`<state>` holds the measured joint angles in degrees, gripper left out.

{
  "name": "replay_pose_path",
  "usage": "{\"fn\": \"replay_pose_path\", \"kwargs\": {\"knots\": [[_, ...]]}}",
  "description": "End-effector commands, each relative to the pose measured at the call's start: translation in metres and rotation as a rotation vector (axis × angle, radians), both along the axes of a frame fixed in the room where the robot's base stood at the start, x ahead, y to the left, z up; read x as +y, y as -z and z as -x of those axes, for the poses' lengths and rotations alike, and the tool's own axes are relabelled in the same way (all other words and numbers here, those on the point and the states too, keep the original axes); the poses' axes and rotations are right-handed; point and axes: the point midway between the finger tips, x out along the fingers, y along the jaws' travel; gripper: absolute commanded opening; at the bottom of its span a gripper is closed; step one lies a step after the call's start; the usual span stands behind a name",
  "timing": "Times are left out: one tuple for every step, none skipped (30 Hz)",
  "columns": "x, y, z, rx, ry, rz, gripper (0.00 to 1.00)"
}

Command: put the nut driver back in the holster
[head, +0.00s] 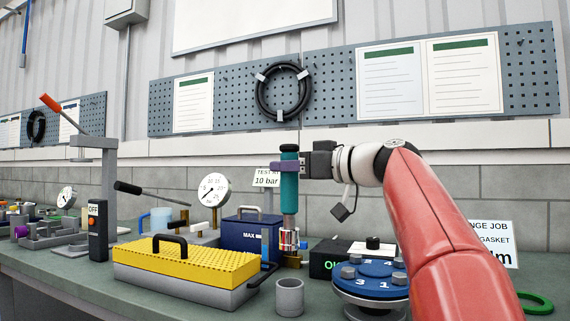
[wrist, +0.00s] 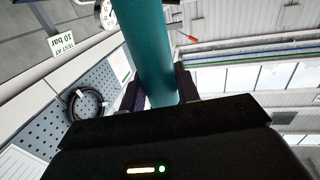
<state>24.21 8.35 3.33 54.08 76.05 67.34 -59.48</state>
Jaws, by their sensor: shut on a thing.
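The nut driver (head: 289,195) has a teal handle and a shiny metal lower end. It hangs upright, and its handle fills the upper middle of the wrist view (wrist: 148,45). My gripper (head: 288,166) is shut around the upper part of the handle, one dark finger on each side (wrist: 158,92). The tool's lower end shows in front of the black box and beside the blue box; I cannot tell whether it touches anything. A grey open-topped cup (head: 289,298), possibly the holster, stands on the bench nearer the camera, below the tool.
A blue box (head: 247,236) marked MAX stands left of the tool. A yellow-topped grey case (head: 185,262) is at front left. A blue bolted flange (head: 372,277) and a black box (head: 330,258) are to the right. A pressure gauge (head: 213,190) stands behind.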

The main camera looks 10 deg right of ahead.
Motion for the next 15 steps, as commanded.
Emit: {"fn": "replay_pose_path", "kwargs": {"knots": [[0.0,-0.001,0.001,-0.002,0.0,-0.001,0.0],[0.0,-0.001,0.001,-0.002,0.0,-0.001,0.0],[0.0,-0.001,0.001,-0.003,-0.001,-0.001,0.0],[0.0,-0.001,0.001,-0.003,-0.001,-0.001,0.0],[0.001,-0.001,0.001,-0.003,-0.001,-0.001,0.0],[0.001,-0.001,0.001,-0.003,-0.001,-0.001,0.0],[0.001,-0.001,0.001,-0.003,-0.001,-0.001,0.0],[0.001,-0.001,0.001,-0.002,-0.001,-0.001,0.0],[0.001,0.0,0.0,-0.002,-0.001,-0.001,0.0],[0.001,0.0,0.0,-0.003,-0.001,0.0,0.0],[0.001,0.002,0.0,-0.002,-0.001,-0.001,0.0],[0.001,0.004,0.001,-0.002,-0.001,-0.001,0.0],[0.001,0.006,0.001,-0.002,-0.001,-0.001,0.0],[0.001,0.008,0.001,-0.002,-0.001,-0.001,0.0],[0.001,0.011,0.001,-0.002,-0.002,-0.001,0.0]]}}
